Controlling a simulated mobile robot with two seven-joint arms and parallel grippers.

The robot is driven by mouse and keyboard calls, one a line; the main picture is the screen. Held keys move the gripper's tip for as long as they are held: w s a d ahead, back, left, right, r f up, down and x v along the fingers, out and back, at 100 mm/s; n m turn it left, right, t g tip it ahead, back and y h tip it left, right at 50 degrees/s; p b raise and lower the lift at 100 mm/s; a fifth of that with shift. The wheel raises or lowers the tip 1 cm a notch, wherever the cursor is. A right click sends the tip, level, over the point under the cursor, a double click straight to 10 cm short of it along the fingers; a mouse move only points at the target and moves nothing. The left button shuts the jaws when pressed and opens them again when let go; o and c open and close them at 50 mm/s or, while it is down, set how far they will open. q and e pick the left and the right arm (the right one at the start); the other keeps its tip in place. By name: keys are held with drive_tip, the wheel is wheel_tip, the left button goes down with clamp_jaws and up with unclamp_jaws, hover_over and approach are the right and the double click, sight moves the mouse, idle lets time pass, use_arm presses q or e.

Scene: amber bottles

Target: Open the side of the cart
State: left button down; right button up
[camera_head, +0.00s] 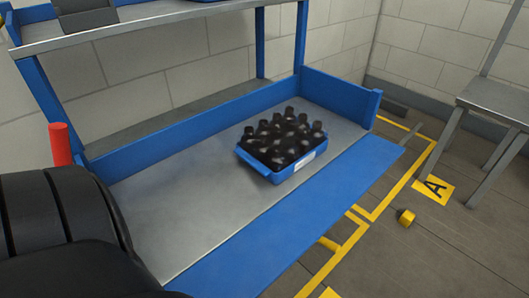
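The blue cart (180,213) has a grey metal bed and raised blue walls along its back (190,131) and right end (339,96). Its near side panel (305,215) lies folded outward, about level with the bed, with no upright wall along that edge. A blue crate (279,173) of dark bottles (284,142) stands on the bed, right of the middle, with a white label on its near face. Neither gripper shows in the head view. A large black rounded part, probably mine, hides the cart's lower left corner.
A grey upper shelf (150,27) spans the back on blue posts. A red cylinder (60,144) stands at the left. A grey metal table (497,99) is at the right. Floor with yellow lines and an "A" marker (433,190) lies between; a small yellow object (407,217) sits there.

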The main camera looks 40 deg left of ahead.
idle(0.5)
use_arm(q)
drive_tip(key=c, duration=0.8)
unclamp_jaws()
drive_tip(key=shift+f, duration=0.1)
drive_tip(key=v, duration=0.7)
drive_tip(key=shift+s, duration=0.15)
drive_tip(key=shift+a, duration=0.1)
